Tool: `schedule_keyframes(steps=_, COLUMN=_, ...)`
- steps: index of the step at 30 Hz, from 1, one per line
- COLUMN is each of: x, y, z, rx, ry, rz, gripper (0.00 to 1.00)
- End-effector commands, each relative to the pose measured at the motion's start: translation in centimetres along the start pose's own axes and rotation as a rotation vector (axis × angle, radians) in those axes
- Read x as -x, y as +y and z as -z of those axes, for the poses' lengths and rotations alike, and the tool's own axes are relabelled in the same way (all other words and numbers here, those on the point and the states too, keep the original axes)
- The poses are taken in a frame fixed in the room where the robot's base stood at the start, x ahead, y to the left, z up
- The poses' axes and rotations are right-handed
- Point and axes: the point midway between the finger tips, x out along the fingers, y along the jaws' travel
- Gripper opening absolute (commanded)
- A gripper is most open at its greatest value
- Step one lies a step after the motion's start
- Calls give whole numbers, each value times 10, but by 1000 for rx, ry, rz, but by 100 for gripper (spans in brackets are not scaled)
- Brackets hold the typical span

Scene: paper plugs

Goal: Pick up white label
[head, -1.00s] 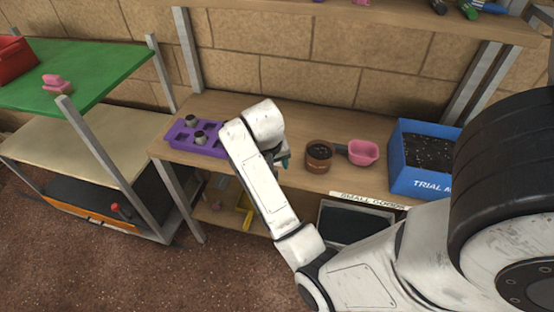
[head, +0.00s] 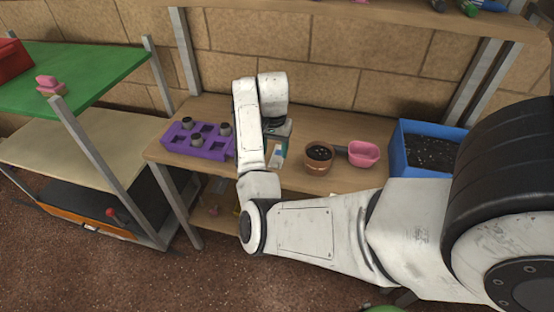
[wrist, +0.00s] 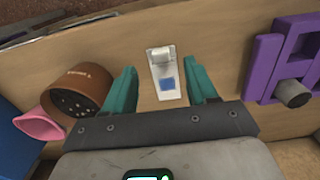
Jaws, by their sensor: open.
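The white label (wrist: 161,78) is a small pale strip with a blue square. It lies on the wooden bench top, and in the wrist view it shows between the two teal fingers of my gripper (wrist: 162,84). The fingers are open, one on each side of the label, with bare wood showing between each finger and it. In the head view the label (head: 277,157) appears just in front of my gripper (head: 280,135), whose fingertips are partly hidden by my arm. I cannot tell how high the fingers are above the bench.
A purple tray (head: 215,145) with several grey plugs stands left of my gripper in the head view. A brown pot (head: 319,163) of dark soil, a pink scoop (head: 364,153) and a blue soil bin (head: 394,157) stand to the right. Bare bench lies between the label and the pot.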

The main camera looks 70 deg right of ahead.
Motion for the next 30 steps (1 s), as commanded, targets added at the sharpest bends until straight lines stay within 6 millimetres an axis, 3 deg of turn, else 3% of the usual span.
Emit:
schedule_keyframes(steps=5, x=-12, y=0, z=-1, rx=2, ry=-1, rz=-1, gripper=57)
schedule_keyframes(steps=15, x=-54, y=0, z=-2, rx=1, ry=-1, rz=0, gripper=57)
schedule_keyframes(steps=23, x=-57, y=0, z=-2, rx=1, ry=1, rz=1, gripper=57)
schedule_keyframes(steps=30, x=-57, y=0, z=-2, rx=1, ry=1, rz=1, gripper=35)
